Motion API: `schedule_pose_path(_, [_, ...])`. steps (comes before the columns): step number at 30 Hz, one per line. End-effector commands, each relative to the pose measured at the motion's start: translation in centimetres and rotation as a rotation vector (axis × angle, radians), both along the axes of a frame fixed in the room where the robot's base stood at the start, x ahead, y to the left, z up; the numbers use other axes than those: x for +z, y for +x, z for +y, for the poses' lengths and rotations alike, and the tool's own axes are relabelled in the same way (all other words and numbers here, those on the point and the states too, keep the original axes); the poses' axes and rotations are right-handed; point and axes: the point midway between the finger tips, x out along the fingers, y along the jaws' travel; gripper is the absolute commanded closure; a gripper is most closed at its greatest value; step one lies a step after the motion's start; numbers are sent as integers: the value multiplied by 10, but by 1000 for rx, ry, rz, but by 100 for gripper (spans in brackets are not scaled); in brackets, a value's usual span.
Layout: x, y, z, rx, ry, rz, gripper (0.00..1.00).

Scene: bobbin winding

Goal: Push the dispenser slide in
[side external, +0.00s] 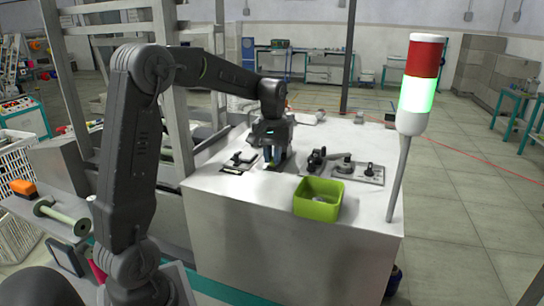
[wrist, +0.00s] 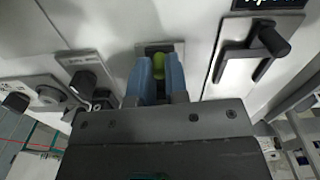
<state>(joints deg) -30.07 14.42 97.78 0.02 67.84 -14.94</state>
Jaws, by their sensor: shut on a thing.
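A light grey plate or block lies around and behind the knob. I take this to be the dispenser slide, but its body and how far it sticks out cannot be told. In the side external view my gripper (side external: 276,156) points down at the white worktop, between two black-handled fixtures, and hides the knob.
A lever fixture (side external: 239,160) stands left of my gripper; its black handle (wrist: 272,39) is at upper right in the wrist view. A grey plate with black knobs (side external: 370,178) lies to the right. A green bin (side external: 319,207) and a signal lamp (side external: 421,85) stand near the front.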

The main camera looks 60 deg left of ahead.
Motion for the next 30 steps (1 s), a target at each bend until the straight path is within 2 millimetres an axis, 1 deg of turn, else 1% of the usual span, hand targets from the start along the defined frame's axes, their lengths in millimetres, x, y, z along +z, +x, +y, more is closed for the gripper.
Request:
schedule_pose_path(4, [1, 5, 4, 0, 1, -4, 94])
schedule_pose_path(15, [1, 6, 4, 0, 0, -4, 94])
schedule_pose_path(25, [1, 15, 11, 0, 0, -4, 94])
schedule_pose_path(30, [1, 15, 12, 0, 0, -4, 94])
